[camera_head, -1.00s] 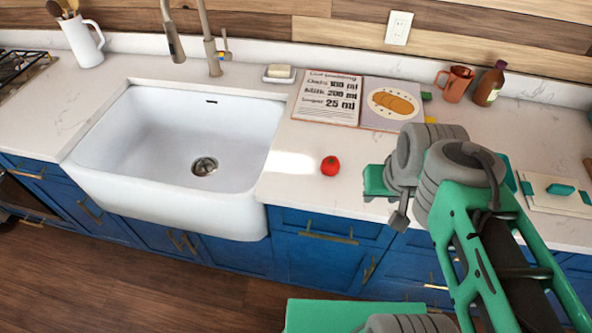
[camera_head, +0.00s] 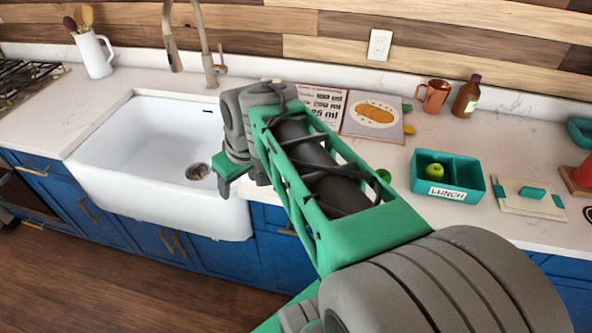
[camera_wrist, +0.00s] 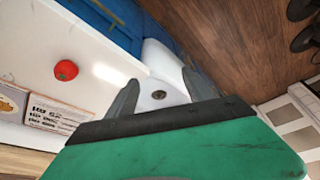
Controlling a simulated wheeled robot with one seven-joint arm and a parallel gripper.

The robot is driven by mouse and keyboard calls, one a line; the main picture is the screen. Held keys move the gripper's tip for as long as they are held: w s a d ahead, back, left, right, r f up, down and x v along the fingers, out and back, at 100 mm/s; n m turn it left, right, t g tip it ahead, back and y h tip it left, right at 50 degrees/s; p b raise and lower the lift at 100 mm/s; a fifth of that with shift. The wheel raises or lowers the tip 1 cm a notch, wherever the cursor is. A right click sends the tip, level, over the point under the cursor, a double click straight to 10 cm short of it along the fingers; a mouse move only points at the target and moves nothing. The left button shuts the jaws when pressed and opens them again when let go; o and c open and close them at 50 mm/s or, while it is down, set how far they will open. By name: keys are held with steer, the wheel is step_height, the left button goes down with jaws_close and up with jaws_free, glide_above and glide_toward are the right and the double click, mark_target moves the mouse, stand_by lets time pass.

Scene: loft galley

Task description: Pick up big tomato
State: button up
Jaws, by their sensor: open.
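The red tomato (camera_wrist: 66,70) lies on the pale counter in the wrist view, left of my gripper (camera_wrist: 160,78). My gripper is open, with its two grey fingers spread and nothing between them. The fingers point over the white sink, whose drain shows between them. The tomato is apart from both fingers. In the head view my arm covers the tomato.
The white sink (camera_head: 130,150) is at the left. The recipe book (camera_head: 375,116) lies at the back of the counter. A teal lunch box (camera_head: 473,192) holding a green fruit (camera_head: 434,172) stands at right. A copper mug (camera_head: 433,97) and brown bottle (camera_head: 466,97) stand behind.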

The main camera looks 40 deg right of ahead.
steer(key=shift+o, duration=1.1)
steer(key=w+d+f, duration=0.1)
steer(key=d, duration=0.6)
steer(key=w+d+f+n+b, duration=0.1)
steer(key=w+d+f, duration=0.1)
steer(key=d, duration=0.5)
steer(key=shift+w+d+f+y, duration=0.2)
steer(key=shift+d+f+y, duration=0.05)
steer(key=shift+y, duration=0.05)
steer(key=s+d+f+n, duration=0.1)
steer(key=d, duration=0.5)
steer(key=s+d+f, duration=0.2)
steer(key=d, duration=0.3)
steer(key=x, duration=0.3)
steer(key=w+x, duration=0.1)
steer(key=x, duration=0.3)
steer(key=shift+w+p, duration=0.2)
steer(key=shift+p, duration=0.15)
steer(key=shift+r, duration=0.1)
steer(key=c, duration=1.4)
steer(key=shift+t, duration=0.3)
steer(key=shift+c, duration=0.3)
steer(key=shift+r, duration=0.15)
